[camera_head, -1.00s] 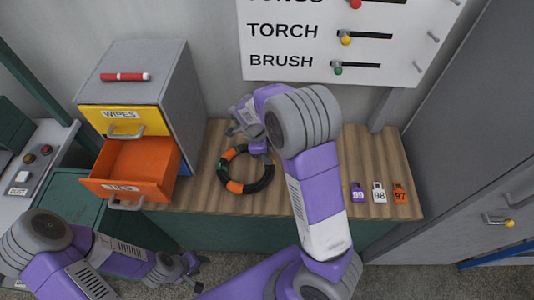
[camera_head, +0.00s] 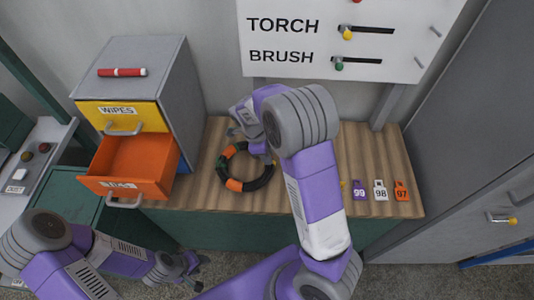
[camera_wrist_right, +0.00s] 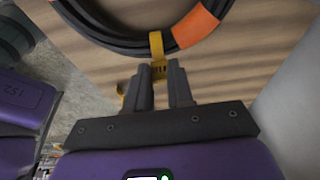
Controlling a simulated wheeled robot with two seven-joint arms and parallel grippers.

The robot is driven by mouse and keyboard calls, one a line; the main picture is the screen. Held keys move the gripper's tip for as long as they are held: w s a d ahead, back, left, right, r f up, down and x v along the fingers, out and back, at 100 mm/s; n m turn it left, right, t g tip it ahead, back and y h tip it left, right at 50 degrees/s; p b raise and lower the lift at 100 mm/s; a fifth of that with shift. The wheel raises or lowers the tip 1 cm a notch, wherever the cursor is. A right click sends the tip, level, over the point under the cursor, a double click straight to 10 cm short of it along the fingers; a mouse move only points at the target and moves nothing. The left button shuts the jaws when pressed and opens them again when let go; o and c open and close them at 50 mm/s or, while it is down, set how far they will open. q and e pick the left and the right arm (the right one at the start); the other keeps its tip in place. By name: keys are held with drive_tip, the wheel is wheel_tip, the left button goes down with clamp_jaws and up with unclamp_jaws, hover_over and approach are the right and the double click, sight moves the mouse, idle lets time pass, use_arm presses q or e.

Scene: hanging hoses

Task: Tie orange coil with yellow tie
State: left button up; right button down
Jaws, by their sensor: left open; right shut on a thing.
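The orange coil (camera_head: 233,184), a ring of black hose with orange bands, lies flat on the wooden bench top. In the right wrist view, the black hose (camera_wrist_right: 115,38) and an orange band (camera_wrist_right: 194,27) cross the top. The yellow tie (camera_wrist_right: 156,45) goes over the hose beside that orange band; its underside is hidden. My right gripper (camera_wrist_right: 166,72) is shut on the end of the yellow tie, just outside the ring. In the head view, this gripper (camera_head: 266,157) is at the coil's right side, partly hidden by its arm. My left gripper (camera_head: 190,270) is open and empty, low in front of the bench.
A grey cabinet (camera_head: 187,85) stands at the bench's left, with an open orange drawer (camera_head: 130,165) and a red marker (camera_head: 122,72) on top. Numbered tags (camera_head: 379,190) lie at the bench's right. A label board (camera_head: 400,60) hangs behind.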

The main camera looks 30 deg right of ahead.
drive_tip(key=shift+f+b, duration=0.5)
drive_tip(key=shift+f, duration=0.35)
idle(0.6)
drive_tip(key=c, duration=0.9)
unclamp_jaws()
drive_tip(key=shift+r, duration=0.1)
drive_tip(key=p+v, duration=0.1)
drive_tip(key=v, duration=0.6)
drive_tip(key=shift+a+r, duration=0.1)
drive_tip(key=shift+r, duration=0.1)
